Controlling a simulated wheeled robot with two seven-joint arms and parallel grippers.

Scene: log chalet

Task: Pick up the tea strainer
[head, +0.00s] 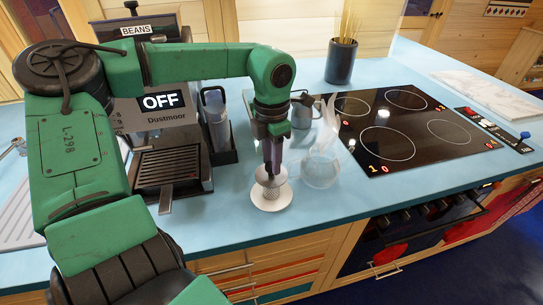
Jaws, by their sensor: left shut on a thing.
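The tea strainer (270,186) is a small pale piece with a mesh body, at the middle of the blue counter in the head view. It is over a round white dish (258,204). I cannot tell whether it touches the dish. My left gripper (271,170) comes down from above and is shut on the strainer's upper part. The fingers hide some of it. My right gripper is not in view.
A steaming clear glass vessel (320,171) stands close to the right of the dish, with a metal jug (302,112) behind. A coffee machine (153,104) is at left, a black hob (415,128) at right. The counter's front strip (325,215) is clear.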

